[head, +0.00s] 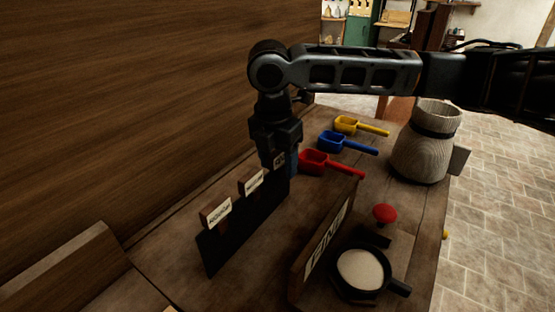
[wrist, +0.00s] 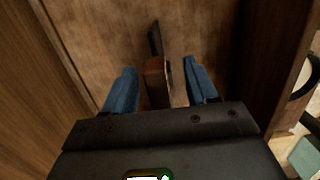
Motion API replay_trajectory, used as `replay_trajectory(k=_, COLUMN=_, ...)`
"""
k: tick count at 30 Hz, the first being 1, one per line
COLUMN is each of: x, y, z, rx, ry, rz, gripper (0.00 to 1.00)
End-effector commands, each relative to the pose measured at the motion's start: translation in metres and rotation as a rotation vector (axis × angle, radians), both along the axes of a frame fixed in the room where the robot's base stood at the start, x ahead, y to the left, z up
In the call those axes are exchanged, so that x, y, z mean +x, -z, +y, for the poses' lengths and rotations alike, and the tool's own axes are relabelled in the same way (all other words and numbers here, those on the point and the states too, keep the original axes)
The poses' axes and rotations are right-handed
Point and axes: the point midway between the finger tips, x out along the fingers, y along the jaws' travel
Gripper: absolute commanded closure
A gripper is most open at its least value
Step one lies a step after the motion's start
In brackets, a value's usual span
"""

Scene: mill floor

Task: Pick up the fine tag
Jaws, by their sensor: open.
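A black rack (head: 235,228) on the wooden bench holds a row of small wooden tags with white labels. The front tag (head: 216,213) and the middle tag (head: 251,182) stand clear. The far tag (head: 279,160) is mostly hidden by my gripper, and its label is not readable here, so I cannot confirm that it is the fine tag. My gripper (wrist: 160,68) points down over the rack's far end. Its blue fingers are open, one on each side of a brown tag (wrist: 155,78) in the wrist view, with gaps showing.
Yellow (head: 347,124), blue (head: 333,141) and red (head: 318,162) scoops lie beyond the rack. A lettered wooden board (head: 325,245) stands to its right, beside a black pan (head: 360,272) of pale meal and a red knob (head: 384,214). A sack (head: 420,150) stands at the back right.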

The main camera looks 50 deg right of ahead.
Motion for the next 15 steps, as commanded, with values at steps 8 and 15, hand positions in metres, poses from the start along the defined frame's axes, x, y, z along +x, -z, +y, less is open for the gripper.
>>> replay_trajectory(k=8, x=0.0000, y=-0.0003, z=0.0001, rx=0.000, ry=0.000, rz=0.000, gripper=0.63)
replay_trajectory(k=15, x=0.0000, y=-0.0003, z=0.0001, rx=0.000, ry=0.000, rz=0.000, gripper=0.86)
